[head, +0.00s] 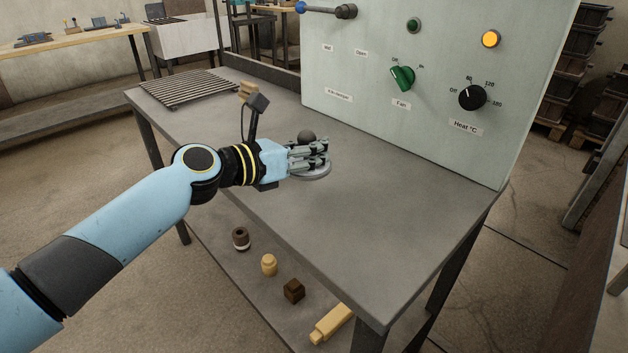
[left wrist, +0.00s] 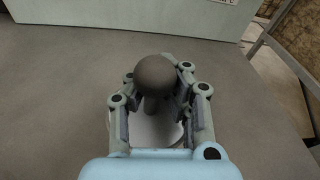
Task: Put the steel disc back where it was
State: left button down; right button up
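The steel disc (head: 316,173) is a flat, round, light-grey plate lying on the grey bench beside the control panel. A dark ball knob (head: 306,136) on a short stem rises from it. My left gripper (head: 318,155) reaches in low from the left, just above the disc, with its fingers around the stem below the ball. In the left wrist view the knob (left wrist: 155,74) stands between the fingers of my left gripper (left wrist: 158,85), with gaps seen beside the stem. The disc (left wrist: 155,133) is partly hidden by the fingers. My right gripper is in neither view.
The grey bench top (head: 395,205) is clear in front and to the right. The panel (head: 440,60) with a green fan knob (head: 402,78) and black heat knob (head: 472,97) stands behind. A slatted rack (head: 187,88) lies at the far left. Several small items sit on the lower shelf.

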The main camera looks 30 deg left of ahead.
pick_arm(q)
jog(key=shift+w+a+f, duration=0.15)
jog(key=shift+a, duration=0.15)
jog(key=shift+f+b, duration=1.2)
jog(key=shift+f, duration=0.65)
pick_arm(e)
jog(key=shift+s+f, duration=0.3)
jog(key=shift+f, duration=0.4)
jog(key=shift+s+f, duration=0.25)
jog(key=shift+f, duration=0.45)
pick_arm(q)
jog(key=shift+f, duration=0.2)
jog(key=c, duration=1.4)
grip_release()
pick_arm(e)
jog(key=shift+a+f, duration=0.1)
